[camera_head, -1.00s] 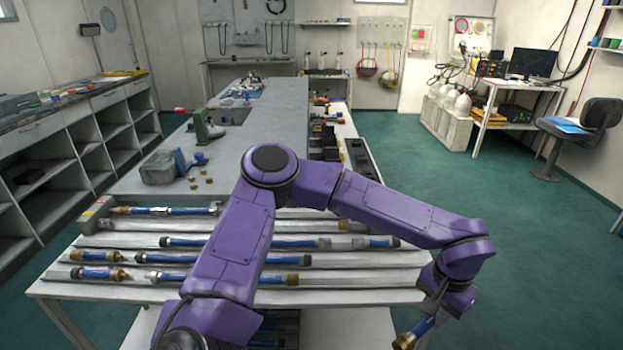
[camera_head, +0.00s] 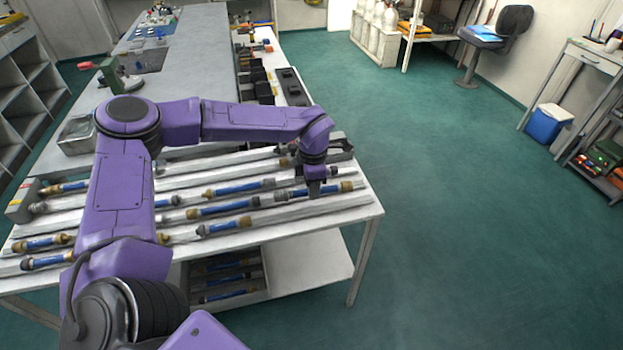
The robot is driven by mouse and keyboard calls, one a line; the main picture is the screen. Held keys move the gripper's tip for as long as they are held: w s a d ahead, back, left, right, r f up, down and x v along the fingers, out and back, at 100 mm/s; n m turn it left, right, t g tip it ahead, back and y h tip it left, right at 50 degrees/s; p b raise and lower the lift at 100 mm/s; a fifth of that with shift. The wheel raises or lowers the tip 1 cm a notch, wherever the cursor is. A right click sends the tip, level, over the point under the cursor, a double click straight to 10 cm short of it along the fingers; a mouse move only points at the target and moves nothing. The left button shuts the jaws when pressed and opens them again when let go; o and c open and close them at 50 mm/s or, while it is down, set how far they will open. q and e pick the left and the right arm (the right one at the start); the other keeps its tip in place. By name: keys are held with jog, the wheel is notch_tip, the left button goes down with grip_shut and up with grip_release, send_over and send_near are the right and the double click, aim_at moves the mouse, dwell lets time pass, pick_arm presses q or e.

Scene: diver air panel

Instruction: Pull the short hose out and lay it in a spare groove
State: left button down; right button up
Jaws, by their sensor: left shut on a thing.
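My left gripper (camera_head: 318,195) is shut on a short blue hose (camera_head: 330,189) with a brass end, at the right end of the grooved rack (camera_head: 340,205). The hose lies roughly along the grooves. I cannot tell whether it touches the groove floor or is held just above. The gripper hides its middle. Other blue hoses (camera_head: 222,208) lie in the grooves to the left, some partly hidden by my left arm. My right gripper is not in view.
A dark grey fitting (camera_head: 340,148) stands at the rack's back right corner. A long grey bench (camera_head: 190,75) stretches behind.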

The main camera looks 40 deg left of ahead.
pick_arm(q)
jog(key=shift+a+n, duration=0.2)
jog(key=shift+n, duration=0.2)
jog(key=shift+f, duration=0.15)
notch_tip(320, 180, down, 4)
jog(key=b, duration=0.4)
jog(key=shift+f, duration=0.2)
jog(key=shift+f+b, duration=1)
jog(key=shift+f, duration=0.25)
jog(key=c, duration=0.9)
grip_release()
jog(key=shift+r, duration=0.1)
